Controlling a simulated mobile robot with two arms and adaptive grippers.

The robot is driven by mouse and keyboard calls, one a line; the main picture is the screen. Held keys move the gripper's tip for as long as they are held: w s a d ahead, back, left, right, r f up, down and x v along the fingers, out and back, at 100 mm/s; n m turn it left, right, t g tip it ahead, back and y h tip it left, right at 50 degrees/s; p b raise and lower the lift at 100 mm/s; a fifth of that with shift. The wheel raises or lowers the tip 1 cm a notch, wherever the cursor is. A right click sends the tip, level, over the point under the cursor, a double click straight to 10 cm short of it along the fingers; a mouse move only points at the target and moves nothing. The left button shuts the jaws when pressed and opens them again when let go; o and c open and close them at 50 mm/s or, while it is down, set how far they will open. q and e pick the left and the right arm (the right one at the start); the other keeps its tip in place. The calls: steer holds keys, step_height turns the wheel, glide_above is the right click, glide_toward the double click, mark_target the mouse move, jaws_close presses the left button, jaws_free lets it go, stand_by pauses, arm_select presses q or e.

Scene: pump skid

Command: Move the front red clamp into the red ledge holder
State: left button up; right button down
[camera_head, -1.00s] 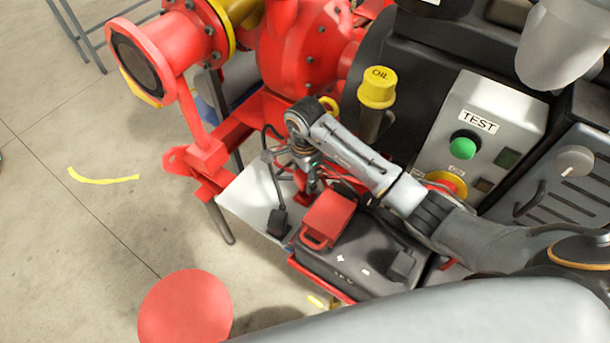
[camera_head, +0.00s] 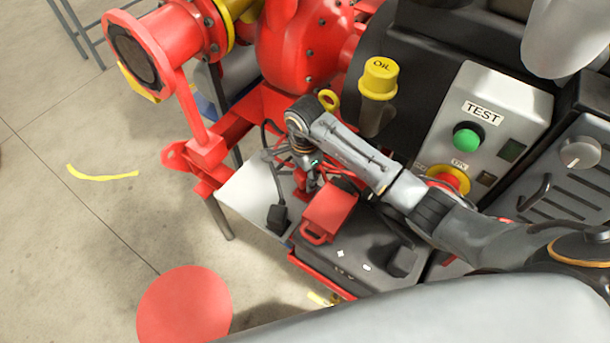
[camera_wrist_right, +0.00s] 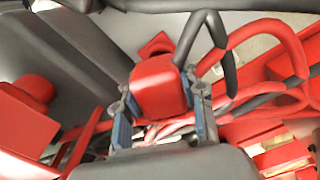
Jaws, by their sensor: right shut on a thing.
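My right gripper (camera_head: 308,178) is above the white ledge, beside the black box. In the right wrist view, my right gripper (camera_wrist_right: 162,108) is shut on a red clamp (camera_wrist_right: 158,84), with a finger on each side of it. In the head view the held clamp is mostly hidden by the gripper and cables. A red block with a loop handle (camera_head: 329,207) sits on the black box, just below the gripper; I cannot tell whether it is the red ledge holder. My left gripper is not in view.
A black clamp-like piece (camera_head: 278,218) lies on the white ledge (camera_head: 245,200). Red and black cables (camera_wrist_right: 265,38) loop close to the gripper. The black box (camera_head: 345,262), yellow oil cap (camera_head: 379,78) and test panel (camera_head: 490,110) stand nearby. Open floor is at left.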

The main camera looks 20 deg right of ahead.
steer(key=shift+w, duration=0.1)
steer(key=shift+f+b, duration=0.4)
steer(key=shift+b, duration=0.05)
stand_by(0.4)
steer(key=shift+s+a+f+b, duration=0.2)
steer(key=shift+s+f+b, duration=0.05)
steer(key=shift+f+b, duration=0.55)
steer(key=shift+s, duration=0.1)
steer(key=c, duration=1.1)
jaws_free()
steer(key=shift+c, duration=0.2)
steer(key=o, duration=0.4)
steer(key=shift+o, duration=0.2)
steer(key=shift+d+r, duration=0.1)
steer(key=shift+r, duration=0.05)
